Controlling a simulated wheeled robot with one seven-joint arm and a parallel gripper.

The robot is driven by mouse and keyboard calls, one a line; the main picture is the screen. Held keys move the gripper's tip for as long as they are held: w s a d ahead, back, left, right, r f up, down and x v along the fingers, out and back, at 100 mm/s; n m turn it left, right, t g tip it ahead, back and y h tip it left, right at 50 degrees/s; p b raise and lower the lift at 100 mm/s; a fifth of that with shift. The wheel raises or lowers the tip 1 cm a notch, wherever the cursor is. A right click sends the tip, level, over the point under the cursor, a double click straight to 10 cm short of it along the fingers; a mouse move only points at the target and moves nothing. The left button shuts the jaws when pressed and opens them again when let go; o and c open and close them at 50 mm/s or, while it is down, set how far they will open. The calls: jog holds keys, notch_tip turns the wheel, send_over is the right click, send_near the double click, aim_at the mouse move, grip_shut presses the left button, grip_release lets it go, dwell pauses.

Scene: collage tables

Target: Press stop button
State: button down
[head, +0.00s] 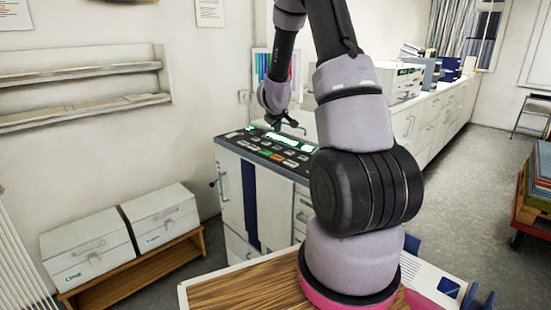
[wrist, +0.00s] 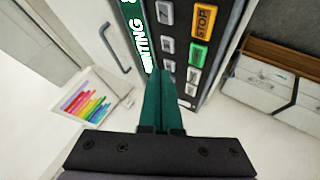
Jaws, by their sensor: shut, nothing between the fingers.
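The orange stop button (wrist: 203,20), marked "STOP", is on the dark control panel (wrist: 184,78) near the top of the wrist view. A green button (wrist: 198,53) lies beside it, with several grey buttons along the panel. My gripper (wrist: 164,73) is shut and empty, its teal fingers together. Its tips appear over the panel near the lit green display, to the lower left of the stop button in that view and apart from it. In the head view my gripper (head: 284,122) hangs above the back part of the panel (head: 240,145); the gap to the surface is hard to judge.
The panel tops a white cabinet (head: 229,185). Two white boxes (head: 88,252) sit on a low wooden bench at left. A long counter (head: 440,88) with equipment runs behind at right. A wooden table top (head: 240,290) is in front.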

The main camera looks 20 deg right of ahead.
aim_at(278, 158)
jog(key=shift+f, duration=4.4)
jog(key=shift+f, duration=0.4)
jog(key=shift+f, duration=0.4)
jog(key=shift+r, duration=0.85)
jog(key=shift+r, duration=2.5)
